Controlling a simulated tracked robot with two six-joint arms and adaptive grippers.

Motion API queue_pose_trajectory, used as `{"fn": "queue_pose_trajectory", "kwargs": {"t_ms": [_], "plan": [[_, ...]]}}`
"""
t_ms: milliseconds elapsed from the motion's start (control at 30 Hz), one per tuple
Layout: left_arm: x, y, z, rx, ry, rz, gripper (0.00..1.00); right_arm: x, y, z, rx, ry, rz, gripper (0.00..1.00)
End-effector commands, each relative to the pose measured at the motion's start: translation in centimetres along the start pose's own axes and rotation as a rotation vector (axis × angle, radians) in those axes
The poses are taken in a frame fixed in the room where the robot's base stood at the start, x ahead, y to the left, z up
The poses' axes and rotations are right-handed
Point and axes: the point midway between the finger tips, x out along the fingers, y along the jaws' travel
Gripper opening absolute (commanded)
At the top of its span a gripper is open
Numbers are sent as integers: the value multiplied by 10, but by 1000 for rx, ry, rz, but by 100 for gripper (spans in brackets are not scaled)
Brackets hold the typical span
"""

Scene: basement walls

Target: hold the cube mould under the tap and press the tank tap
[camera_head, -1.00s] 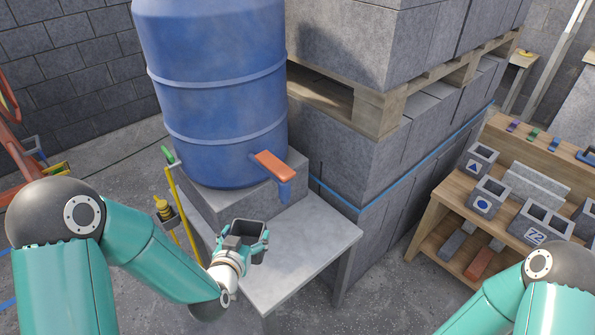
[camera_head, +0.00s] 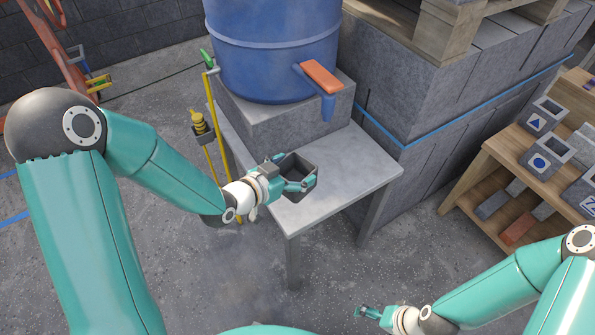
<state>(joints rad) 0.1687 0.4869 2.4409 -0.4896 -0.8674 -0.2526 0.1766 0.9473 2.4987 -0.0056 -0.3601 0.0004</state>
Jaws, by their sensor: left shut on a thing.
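The blue tank (camera_head: 270,50) stands on a grey block (camera_head: 265,125) on a grey table. Its tap has an orange lever (camera_head: 322,76) and a blue spout (camera_head: 328,107) pointing down. My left gripper (camera_head: 290,180) is shut on the dark grey, open-topped cube mould (camera_head: 312,186). It holds the mould over the table's left part, lower in the picture than the spout and a little to its left. Its fingers hide part of the mould's sides. My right gripper (camera_head: 367,312) is low in the picture, away from the tap; its fingers are too small to judge.
The grey table (camera_head: 355,165) has a clear top right of the mould. A yellow pole (camera_head: 213,105) stands at its left. Stacked blocks (camera_head: 420,100) rise behind. A wooden shelf (camera_head: 490,150) with several moulded blocks is at right. Open floor lies in front.

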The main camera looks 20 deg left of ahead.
Motion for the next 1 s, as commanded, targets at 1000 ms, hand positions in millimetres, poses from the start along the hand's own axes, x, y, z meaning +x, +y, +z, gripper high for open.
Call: {"fn": "queue_pose_trajectory", "kwargs": {"t_ms": [1000], "plan": [[40, -45, 41, -25, 3, -61, 46, 63, 23, -1, 0, 1, 0, 100]]}}
